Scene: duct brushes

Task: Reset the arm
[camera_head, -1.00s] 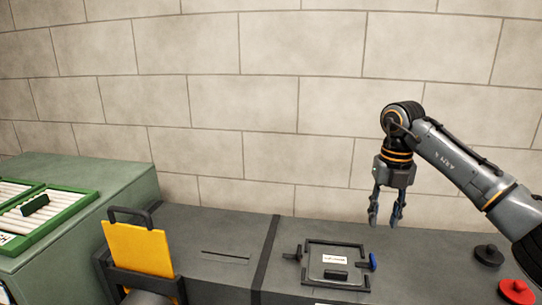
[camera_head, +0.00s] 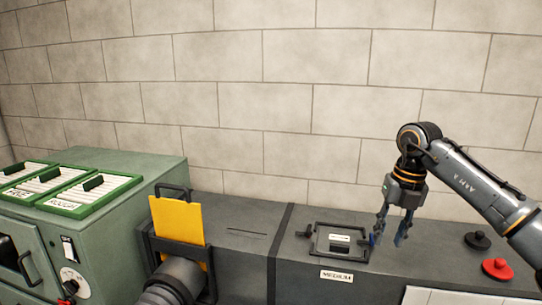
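My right gripper (camera_head: 391,230) hangs from my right arm, which comes in from the right. Its fingers point down, spread apart with nothing between them. It is above the grey duct top, just right of the framed hatch (camera_head: 341,254) with a blue latch knob. From this view the left fingertip overlaps the knob; I cannot tell whether they touch. My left gripper is not in view.
A green cabinet (camera_head: 136,172) at left carries green-framed brush trays (camera_head: 92,193). A yellow plate (camera_head: 177,222) stands upright in a dark frame on the duct. Red (camera_head: 496,268) and black (camera_head: 477,240) knobs sit at right. A brick wall stands behind.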

